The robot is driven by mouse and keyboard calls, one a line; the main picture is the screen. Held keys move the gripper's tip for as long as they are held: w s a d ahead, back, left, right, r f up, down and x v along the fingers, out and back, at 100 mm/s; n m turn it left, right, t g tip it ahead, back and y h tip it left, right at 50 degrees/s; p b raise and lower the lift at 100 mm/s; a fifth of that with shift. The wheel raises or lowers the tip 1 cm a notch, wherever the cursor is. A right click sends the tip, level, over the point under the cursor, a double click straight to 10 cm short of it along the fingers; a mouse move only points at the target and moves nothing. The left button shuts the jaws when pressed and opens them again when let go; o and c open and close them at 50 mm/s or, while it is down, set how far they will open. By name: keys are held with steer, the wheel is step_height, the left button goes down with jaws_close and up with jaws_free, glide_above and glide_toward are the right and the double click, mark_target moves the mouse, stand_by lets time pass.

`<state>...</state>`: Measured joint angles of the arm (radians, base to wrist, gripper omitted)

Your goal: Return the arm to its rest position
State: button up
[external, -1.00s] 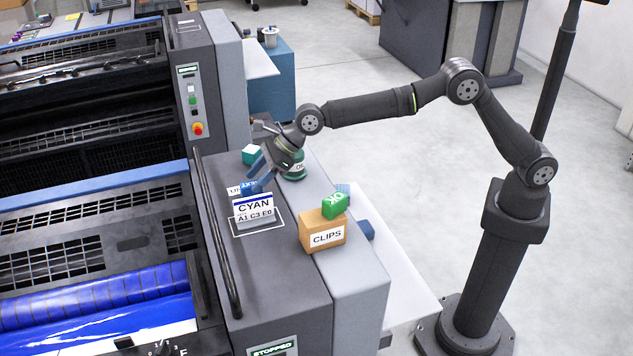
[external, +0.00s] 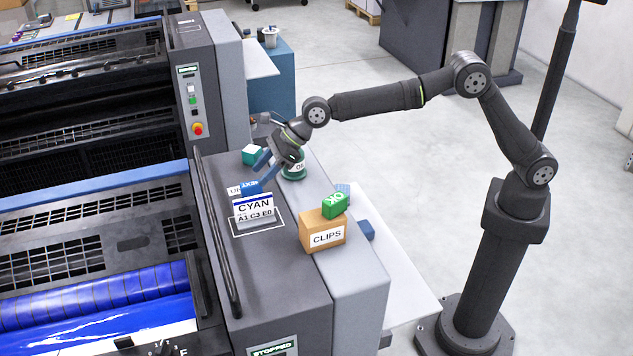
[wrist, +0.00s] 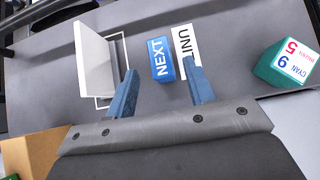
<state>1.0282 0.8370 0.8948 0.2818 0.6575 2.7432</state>
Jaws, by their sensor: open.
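My gripper (external: 264,166) is open, with nothing between its blue fingers. In the external view it hangs above the grey press ledge, a little above and behind the white CYAN card (external: 253,207). The card stands upright in a white outlined rectangle. In the wrist view the two fingers (wrist: 158,90) point toward a blue NEXT block (wrist: 161,60), which lies apart from them. The white card (wrist: 97,58) stands left of the fingers there. My arm reaches from its column at the right, elbow raised.
A tan CLIPS box (external: 322,232) carries a green OK block (external: 334,205). A green round container (external: 294,170) stands close to my wrist. A teal-and-white cube (external: 255,154) and a white UNIT label (wrist: 186,46) are nearby. A long rail (external: 217,235) edges the ledge. Open floor lies beyond the arm.

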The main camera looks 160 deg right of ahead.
mark_target(249, 184)
steer(key=x, duration=0.5)
steer(key=shift+f, duration=0.15)
steer(key=shift+w+d+r, duration=0.15)
steer(key=shift+d+r, duration=0.05)
steer(key=shift+r, duration=0.05)
step_height(249, 184, up, 4)
steer(key=shift+a+f, duration=0.1)
steer(key=shift+f, duration=0.05)
steer(key=s+r, duration=1.2)
steer(key=s+a+n+y, duration=0.1)
steer(key=s+a, duration=0.2)
steer(key=a, duration=1)
steer(key=shift+s+n+t, duration=0.3)
steer(key=shift+n+t, duration=0.1)
